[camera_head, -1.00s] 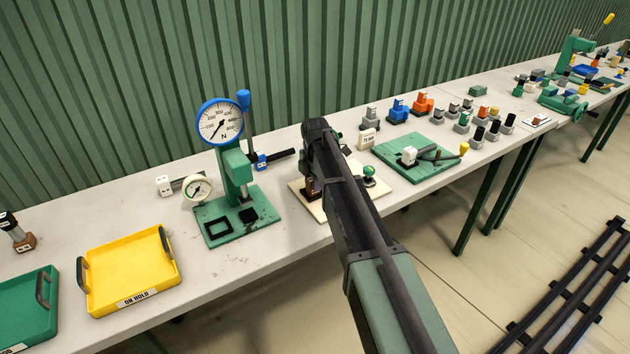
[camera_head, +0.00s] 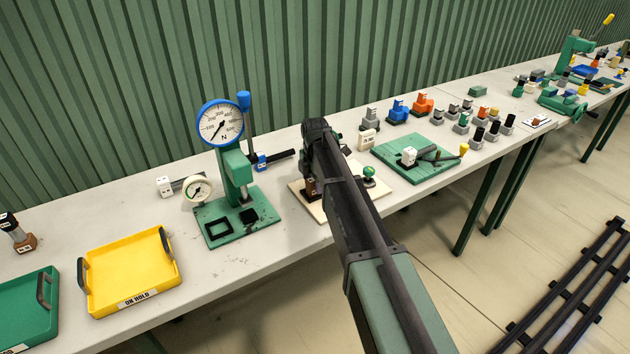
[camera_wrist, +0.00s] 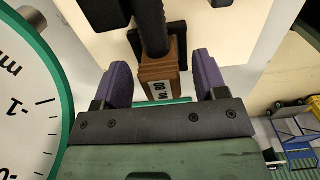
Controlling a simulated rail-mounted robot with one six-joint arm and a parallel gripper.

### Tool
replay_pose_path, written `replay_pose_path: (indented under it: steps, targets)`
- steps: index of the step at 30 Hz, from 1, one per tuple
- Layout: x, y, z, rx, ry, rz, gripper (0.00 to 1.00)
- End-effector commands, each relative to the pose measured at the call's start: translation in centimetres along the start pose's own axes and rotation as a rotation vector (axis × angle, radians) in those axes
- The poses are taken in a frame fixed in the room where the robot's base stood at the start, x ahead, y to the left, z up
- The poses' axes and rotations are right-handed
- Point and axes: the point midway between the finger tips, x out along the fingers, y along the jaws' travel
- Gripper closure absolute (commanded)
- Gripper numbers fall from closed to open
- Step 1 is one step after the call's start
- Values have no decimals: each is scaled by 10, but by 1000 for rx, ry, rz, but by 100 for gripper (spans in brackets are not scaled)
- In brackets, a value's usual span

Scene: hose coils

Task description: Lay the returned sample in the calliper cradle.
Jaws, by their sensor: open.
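The sample has a brown block end (camera_wrist: 158,78) with a printed label and a dark hose (camera_wrist: 152,28) rising from it in the wrist view. My gripper (camera_wrist: 163,70) is open, with one purple-padded finger on each side of the brown block and a gap at both sides. Dark cradle-like parts (camera_wrist: 180,48) stand behind the block; I cannot tell how the sample rests in them. In the head view the brown end (camera_head: 310,187) shows over a cream board (camera_head: 300,197) beside my arm, which hides most of the place.
A large green-rimmed mm dial (camera_wrist: 25,100) is close left of my gripper in the wrist view. In the head view, a green press with a force dial (camera_head: 221,121) stands left. A yellow tray (camera_head: 85,292) lies farther left, and a green fixture board (camera_head: 420,170) right.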

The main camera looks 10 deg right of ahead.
Motion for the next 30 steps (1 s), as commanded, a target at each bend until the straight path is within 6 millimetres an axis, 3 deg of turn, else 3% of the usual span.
replay_pose_path:
  steps: [30]
  targets:
    - [-44, 0, 0, 0, 0, 0, 34]
